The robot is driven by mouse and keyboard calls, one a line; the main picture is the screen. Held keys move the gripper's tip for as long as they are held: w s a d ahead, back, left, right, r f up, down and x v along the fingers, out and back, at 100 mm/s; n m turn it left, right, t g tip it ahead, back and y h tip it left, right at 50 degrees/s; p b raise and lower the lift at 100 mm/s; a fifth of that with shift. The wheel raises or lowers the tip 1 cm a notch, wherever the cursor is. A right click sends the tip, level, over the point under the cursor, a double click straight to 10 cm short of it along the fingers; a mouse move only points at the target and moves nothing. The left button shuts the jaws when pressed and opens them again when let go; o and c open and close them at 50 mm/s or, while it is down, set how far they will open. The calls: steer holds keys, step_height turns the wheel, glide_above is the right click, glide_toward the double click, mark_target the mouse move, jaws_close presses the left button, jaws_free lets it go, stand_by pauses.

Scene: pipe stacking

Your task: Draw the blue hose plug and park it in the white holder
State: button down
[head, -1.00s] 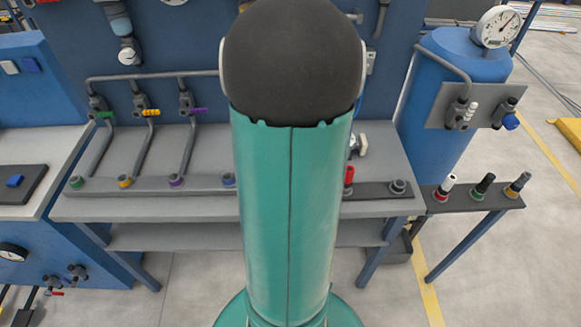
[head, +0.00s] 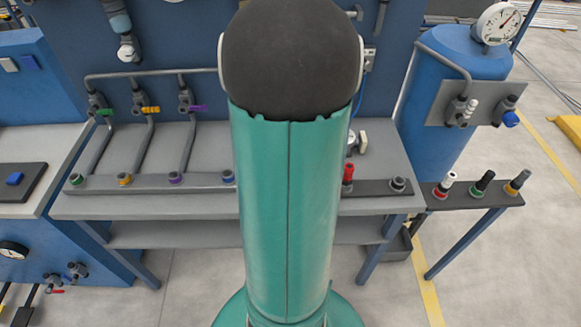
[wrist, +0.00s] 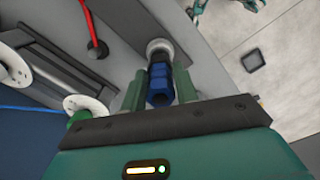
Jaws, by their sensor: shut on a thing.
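In the wrist view my gripper (wrist: 160,92) is shut on the blue hose plug (wrist: 158,85), with a green finger on each side. The far end of the plug meets a pale, whitish ring (wrist: 158,47), which looks like the white holder, on a dark strip. I cannot tell how deep the plug sits in it. In the head view my own arm covers the gripper, the plug and this ring.
A red plug (head: 347,173) stands on the dark strip beside a grey socket (head: 398,184); it also shows in the wrist view (wrist: 97,48). White round parts (wrist: 86,105) are close left of my gripper. A side rack (head: 465,197) holds several plugs.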

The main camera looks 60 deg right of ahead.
steer(key=shift+f, duration=1)
stand_by(0.4)
steer(key=c, duration=1)
jaws_free()
step_height(320, 180, up, 14)
steer(key=shift+f, duration=0.1)
